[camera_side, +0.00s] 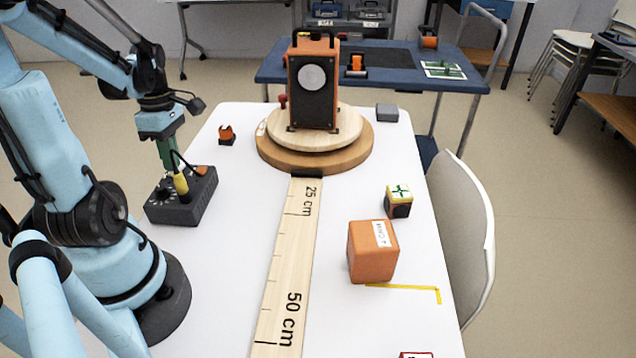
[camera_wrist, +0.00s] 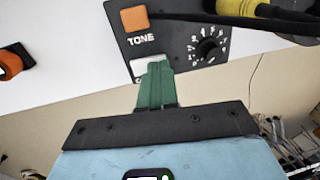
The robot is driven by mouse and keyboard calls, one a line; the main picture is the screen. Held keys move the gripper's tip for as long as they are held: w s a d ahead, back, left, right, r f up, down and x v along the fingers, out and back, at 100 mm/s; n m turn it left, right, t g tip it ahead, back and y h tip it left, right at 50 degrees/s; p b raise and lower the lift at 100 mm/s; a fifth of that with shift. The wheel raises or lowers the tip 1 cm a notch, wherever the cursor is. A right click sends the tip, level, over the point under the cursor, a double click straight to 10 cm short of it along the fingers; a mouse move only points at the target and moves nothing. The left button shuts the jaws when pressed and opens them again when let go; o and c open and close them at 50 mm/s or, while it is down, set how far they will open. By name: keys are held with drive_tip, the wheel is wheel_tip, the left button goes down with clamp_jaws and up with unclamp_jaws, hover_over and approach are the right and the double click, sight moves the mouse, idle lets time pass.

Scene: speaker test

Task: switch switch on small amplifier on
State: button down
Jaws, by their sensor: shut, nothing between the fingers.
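The small amplifier (camera_side: 190,205) is a dark box on the left of the white table, beside my arm. Its panel (camera_wrist: 180,25) in the wrist view has an orange square (camera_wrist: 135,17) above the word TONE and a black knob (camera_wrist: 209,48) with a numbered dial. A pale, whitish piece (camera_wrist: 139,66) below is partly covered by my green fingers; its label is mostly hidden. I cannot tell which way any switch is set. My gripper (camera_wrist: 156,68) is shut and empty, over or at the pale piece; contact is unclear. In the side view my gripper (camera_side: 168,160) is just above the amplifier.
A yellow plug (camera_side: 181,184) with a black cable stands by the amplifier's panel, close to my fingers. A small orange-and-black object (camera_side: 226,135) lies behind. A speaker (camera_side: 313,85) stands on a round wooden turntable (camera_side: 275,160), with a long ruler (camera_side: 285,265) in front.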

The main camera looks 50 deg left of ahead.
sight(182, 164)
drive_tip(key=shift+f, duration=0.25)
drive_tip(key=shift+s+d+f, duration=0.1)
drive_tip(key=shift+f, duration=0.05)
drive_tip(key=shift+t, duration=0.3)
drive_tip(key=shift+w+a, duration=0.6)
drive_tip(key=shift+r, duration=0.2)
wheel_tip(182, 164, up, 14)
drive_tip(key=w+a, duration=0.1)
drive_tip(key=shift+w+a, duration=0.2)
idle(0.6)
drive_tip(key=shift+f, duration=0.1)
